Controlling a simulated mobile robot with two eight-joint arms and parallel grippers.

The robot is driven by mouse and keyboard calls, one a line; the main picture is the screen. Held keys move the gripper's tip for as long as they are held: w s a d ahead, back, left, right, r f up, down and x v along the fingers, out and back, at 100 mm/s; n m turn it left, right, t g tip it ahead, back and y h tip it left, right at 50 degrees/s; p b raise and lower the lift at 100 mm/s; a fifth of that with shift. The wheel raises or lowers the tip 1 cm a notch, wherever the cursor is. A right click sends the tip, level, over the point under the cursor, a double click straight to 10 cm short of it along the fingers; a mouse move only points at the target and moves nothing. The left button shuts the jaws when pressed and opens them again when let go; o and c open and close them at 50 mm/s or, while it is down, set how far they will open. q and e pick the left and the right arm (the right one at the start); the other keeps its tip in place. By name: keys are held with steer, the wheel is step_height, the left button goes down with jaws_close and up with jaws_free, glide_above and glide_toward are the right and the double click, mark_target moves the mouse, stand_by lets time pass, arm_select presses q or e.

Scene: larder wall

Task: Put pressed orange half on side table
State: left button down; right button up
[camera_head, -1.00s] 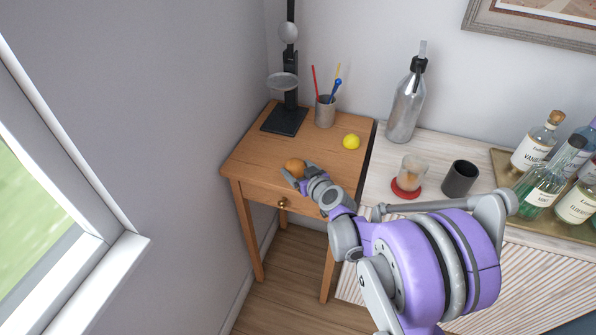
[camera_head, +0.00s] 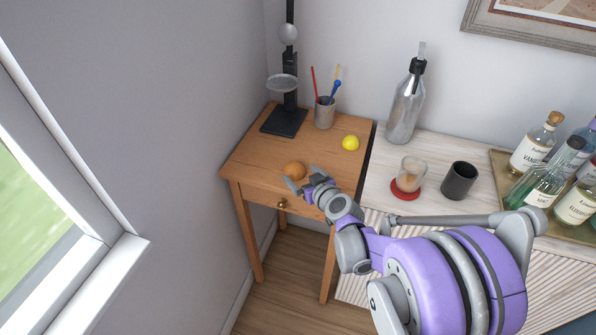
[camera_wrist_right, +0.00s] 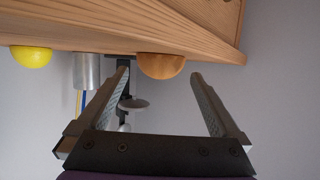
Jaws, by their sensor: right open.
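The pressed orange half (camera_head: 294,169) rests on the wooden side table (camera_head: 240,155), near its front edge. My right gripper (camera_head: 303,180) is open and empty, just in front of the orange half and apart from it. In the right wrist view, which is upside down, the orange half (camera_wrist_right: 161,66) sits on the table top (camera_wrist_right: 215,54) beyond and between the spread fingers (camera_wrist_right: 161,75). My left gripper is not in view.
A yellow lemon-like fruit (camera_head: 351,142), a metal cup of stirrers (camera_head: 325,113) and a black press stand (camera_head: 285,121) are on the side table. The adjoining cabinet holds a siphon bottle (camera_head: 405,108), a glass on a red coaster (camera_head: 405,193), a dark cup (camera_head: 459,180) and several bottles.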

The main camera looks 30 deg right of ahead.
steer(key=d+v, duration=0.1)
steer(key=v, duration=0.8)
steer(key=s+a+f+n+g+y, duration=0.1)
steer(key=s+a+g+y, duration=0.15)
steer(key=a, duration=0.45)
steer(key=s+a+f+n+g+y, duration=0.1)
steer(key=s+a+g, duration=0.15)
steer(key=a, duration=0.35)
steer(key=s+a+f+g+h, duration=0.1)
steer(key=s+g, duration=0.1)
steer(key=s, duration=0.4)
steer(key=s+a+f+m+g+h, duration=0.1)
steer(key=s+a+f, duration=0.1)
steer(key=s, duration=0.4)
steer(key=shift+s+g+p, duration=0.4)
steer(key=shift+f+h, duration=0.15)
steer(key=shift+h, duration=0.1)
steer(key=shift+w+r+p, duration=0.3)
steer(key=shift+r+p, duration=0.5)
steer(key=shift+r, duration=0.2)
